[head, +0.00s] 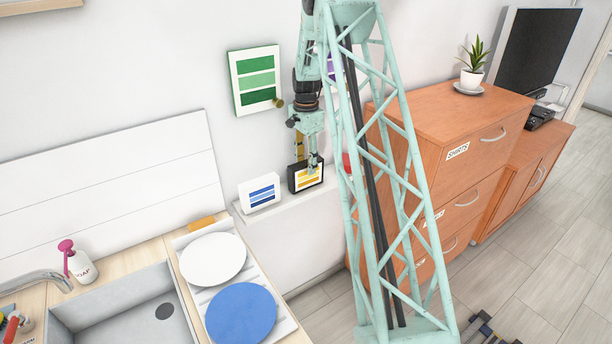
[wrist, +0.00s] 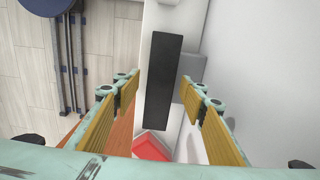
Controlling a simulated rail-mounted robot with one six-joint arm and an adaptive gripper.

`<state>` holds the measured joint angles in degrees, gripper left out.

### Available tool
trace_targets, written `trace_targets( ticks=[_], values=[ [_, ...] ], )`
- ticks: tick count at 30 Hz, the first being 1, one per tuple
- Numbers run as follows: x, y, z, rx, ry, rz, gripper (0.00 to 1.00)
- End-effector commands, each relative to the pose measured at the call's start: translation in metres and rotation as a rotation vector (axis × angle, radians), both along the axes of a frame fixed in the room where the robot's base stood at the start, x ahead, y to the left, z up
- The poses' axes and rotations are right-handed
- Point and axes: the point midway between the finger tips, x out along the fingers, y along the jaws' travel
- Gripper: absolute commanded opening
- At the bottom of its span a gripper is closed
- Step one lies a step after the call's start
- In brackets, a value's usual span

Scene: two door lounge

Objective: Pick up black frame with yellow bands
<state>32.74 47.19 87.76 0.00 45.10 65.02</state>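The black frame with yellow bands (head: 298,181) stands upright on a narrow white shelf against the wall. In the wrist view the black frame (wrist: 168,65) shows from above as a long dark bar, its face hidden. My gripper (head: 306,160) is over the frame in the head view and partly covers it. In the wrist view my gripper (wrist: 160,98) is open, its yellow-padded fingers spread on either side of the frame's near end, with gaps on both sides. I see no contact there.
A white frame with blue bands (head: 262,194) stands just left on the same shelf (head: 290,204). A red object (wrist: 152,146) is close by on the near side in the wrist view. A green-banded picture (head: 255,80) hangs above. An orange dresser (head: 440,110) stands right.

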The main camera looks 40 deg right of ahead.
Motion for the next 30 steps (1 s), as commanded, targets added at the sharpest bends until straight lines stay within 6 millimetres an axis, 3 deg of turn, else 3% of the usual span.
trace_targets(
  ticks=[6,22,30],
  values=[
    [0.0003,0.0000,-0.0105,0.000,-0.001,0.000,0.39],
    [0.0002,0.0001,-0.0109,0.000,-0.001,0.000,0.39],
    [0.0002,0.0001,-0.0110,0.000,-0.001,0.000,0.15]
  ],
)
